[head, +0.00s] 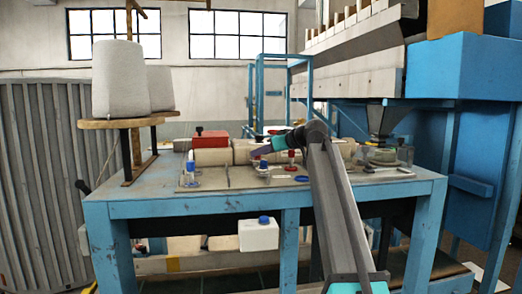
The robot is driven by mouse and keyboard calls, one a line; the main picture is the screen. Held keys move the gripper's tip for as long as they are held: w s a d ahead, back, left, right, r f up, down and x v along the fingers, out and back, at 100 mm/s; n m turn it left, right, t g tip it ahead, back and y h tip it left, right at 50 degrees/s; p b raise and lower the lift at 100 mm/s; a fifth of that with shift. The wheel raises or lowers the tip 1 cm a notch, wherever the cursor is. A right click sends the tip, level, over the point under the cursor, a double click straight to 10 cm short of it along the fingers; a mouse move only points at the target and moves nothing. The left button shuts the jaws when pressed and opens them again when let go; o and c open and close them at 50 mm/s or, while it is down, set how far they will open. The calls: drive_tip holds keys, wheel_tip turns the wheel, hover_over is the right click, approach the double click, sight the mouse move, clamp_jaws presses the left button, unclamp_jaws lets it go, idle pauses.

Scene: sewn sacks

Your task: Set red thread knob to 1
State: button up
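A small red knob (291,153) stands on a thin post on the blue workbench, near the middle of the table, with a red ring lower down at its foot. Its setting and any numbers are too small to read. My arm rises from the lower right and bends over the bench just right of the red knob. My gripper (261,149) points left, behind and a little left of the red knob in the picture. I cannot make out its fingers or whether it touches anything.
A blue-topped post (191,168) and a white-and-blue one (262,167) stand left of the red knob. A red box (210,139) sits behind. Large thread cones (120,80) stand on a wooden stand at left. Blue machinery (460,70) is at right.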

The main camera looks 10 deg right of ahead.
drive_tip(key=shift+w+a+f, duration=0.25)
drive_tip(key=shift+w+a, duration=0.1)
drive_tip(key=shift+w, duration=0.15)
drive_tip(key=shift+c, duration=0.3)
clamp_jaws()
